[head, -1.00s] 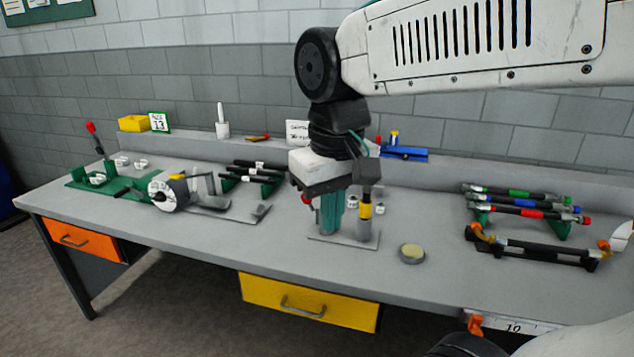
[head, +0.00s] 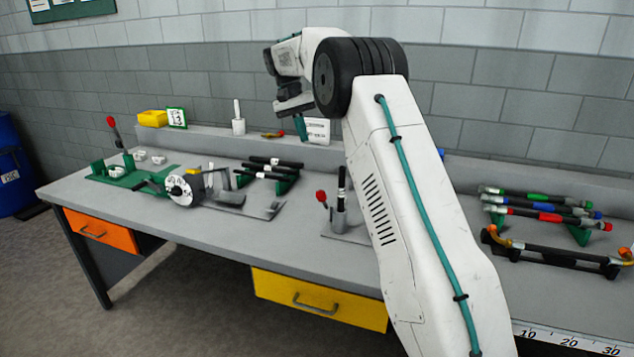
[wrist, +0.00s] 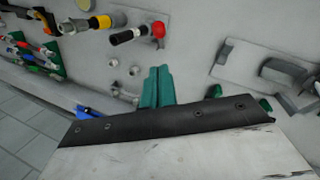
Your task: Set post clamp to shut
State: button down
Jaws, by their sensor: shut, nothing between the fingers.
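The post clamp (head: 340,217) appears to be the grey post on a small plate at mid-bench. A dark rod stands upright in it in the head view. Its red-knobbed lever (head: 321,197) leans out to the left of the post. In the wrist view the lever's red knob (wrist: 158,29) is at the upper middle, beside a yellow-banded piece (wrist: 103,22). My gripper (head: 301,127) is raised above the back of the bench, apart from the clamp. Its green fingers (wrist: 157,88) are together and empty. My arm hides the area right of the clamp.
Left of the clamp are a grey device with a white dial (head: 180,190) and a green fixture with a red-knobbed lever (head: 112,124). A hose rack (head: 540,205) stands at the right. The bench front before the clamp is clear.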

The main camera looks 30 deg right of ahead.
notch_tip(320, 180, down, 4)
jog(key=w+d, duration=0.2)
jog(key=w, duration=0.1)
send_over(323, 202)
jog(key=w, duration=0.2)
jog(key=shift+f, duration=5.7)
jog(key=shift+w+a+m, duration=0.15)
jog(key=shift+a+m, duration=0.15)
jog(key=shift+a, duration=0.1)
